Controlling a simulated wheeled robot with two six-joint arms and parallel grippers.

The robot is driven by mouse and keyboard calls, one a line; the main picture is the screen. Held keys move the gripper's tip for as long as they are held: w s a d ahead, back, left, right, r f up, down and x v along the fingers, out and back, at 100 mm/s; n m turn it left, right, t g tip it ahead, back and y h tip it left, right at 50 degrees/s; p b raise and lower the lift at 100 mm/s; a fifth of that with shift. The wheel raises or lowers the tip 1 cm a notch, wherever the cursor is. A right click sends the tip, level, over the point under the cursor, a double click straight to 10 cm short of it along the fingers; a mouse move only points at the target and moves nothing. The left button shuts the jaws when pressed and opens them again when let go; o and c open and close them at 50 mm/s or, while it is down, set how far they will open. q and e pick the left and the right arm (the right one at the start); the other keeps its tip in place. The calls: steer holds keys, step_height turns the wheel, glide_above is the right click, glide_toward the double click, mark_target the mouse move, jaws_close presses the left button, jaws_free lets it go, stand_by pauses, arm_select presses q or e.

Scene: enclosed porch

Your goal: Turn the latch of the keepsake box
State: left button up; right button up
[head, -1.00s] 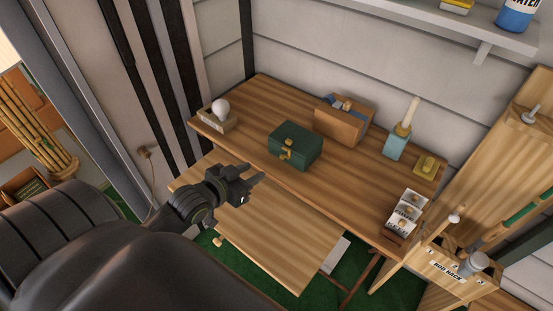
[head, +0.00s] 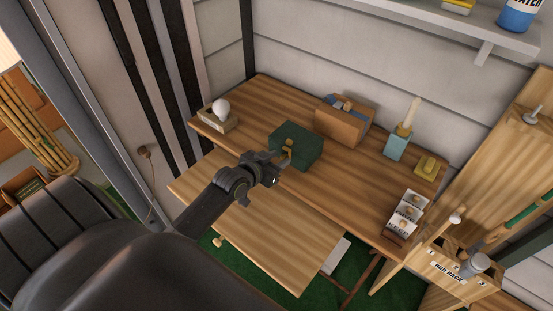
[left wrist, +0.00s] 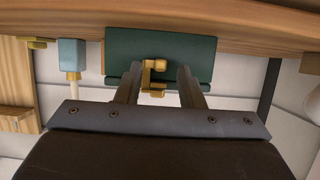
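The keepsake box is a dark green box (head: 300,138) with a brass latch (head: 288,148) on its front, on the wooden desk. My left gripper (head: 282,161) is at the front of the box, partly covering its lower front and latch. In the left wrist view, which looks upside down, the green box (left wrist: 198,50) fills the upper middle. The brass latch (left wrist: 153,75) shows between the two spread fingers of my left gripper (left wrist: 157,78), with a gap on either side. The fingers look open and not closed on the latch. My right gripper is not in view.
On the desk (head: 345,187) stand a brown box (head: 340,127), a light-blue holder (head: 396,147), a yellow item (head: 426,166), a card rack (head: 404,214) and a white ball on a block (head: 220,108). A pulled-out board (head: 285,245) lies below the desk's front edge.

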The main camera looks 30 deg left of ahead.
arm_select(q)
steer(key=shift+c, duration=0.4)
jaws_close()
